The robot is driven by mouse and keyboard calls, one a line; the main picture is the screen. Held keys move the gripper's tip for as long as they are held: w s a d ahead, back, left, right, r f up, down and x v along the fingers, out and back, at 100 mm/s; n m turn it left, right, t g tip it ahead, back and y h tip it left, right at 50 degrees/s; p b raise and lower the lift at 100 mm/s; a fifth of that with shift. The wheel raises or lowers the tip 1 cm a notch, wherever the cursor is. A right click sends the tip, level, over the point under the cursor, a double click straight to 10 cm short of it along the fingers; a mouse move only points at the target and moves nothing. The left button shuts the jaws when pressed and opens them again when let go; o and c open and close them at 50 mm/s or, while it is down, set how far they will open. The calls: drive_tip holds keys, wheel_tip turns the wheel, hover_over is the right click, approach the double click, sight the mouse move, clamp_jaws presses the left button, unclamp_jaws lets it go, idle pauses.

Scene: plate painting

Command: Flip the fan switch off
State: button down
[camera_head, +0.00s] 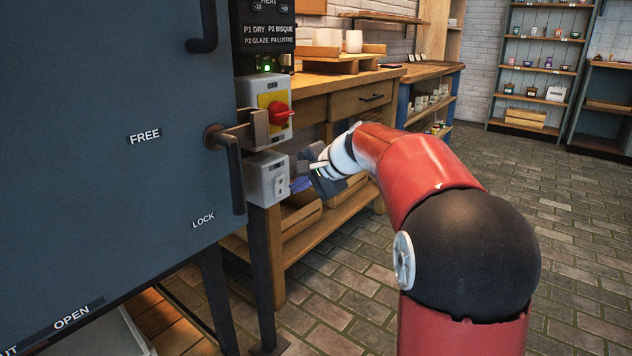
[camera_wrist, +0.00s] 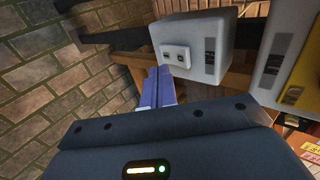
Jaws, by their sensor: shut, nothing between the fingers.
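The fan switch box (camera_head: 266,180) is a small grey box on the kiln's side, below a box with a red rotary knob. A light switch plate with a small toggle (camera_head: 281,184) is on its face. The same grey box (camera_wrist: 212,44) shows in the wrist view, with its white switch plate (camera_wrist: 176,56) at the left of its face. My gripper (camera_head: 297,185) is shut and empty, its bluish fingers pointing at the switch face. In the wrist view the fingertips (camera_wrist: 158,72) lie just below the plate; I cannot tell whether they touch it. The toggle's position is unclear.
The red rotary knob (camera_head: 280,113) on its yellow plate sits just above. The kiln door handle (camera_head: 234,165) is close at left. A wooden workbench (camera_head: 335,104) with a lower shelf stands behind my gripper. The brick floor at right is open.

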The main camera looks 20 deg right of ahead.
sight(281, 177)
drive_tip(key=shift+w+a+r, duration=0.2)
drive_tip(key=shift+w+a, duration=0.55)
drive_tip(key=shift+w, duration=0.3)
drive_tip(key=shift+r, duration=0.1)
drive_tip(key=shift+w+a+r+p, duration=0.15)
drive_tip(key=shift+w+p, duration=0.05)
drive_tip(key=shift+p, duration=0.3)
drive_tip(key=shift+r+p, duration=0.6)
drive_tip(key=shift+r, duration=0.1)
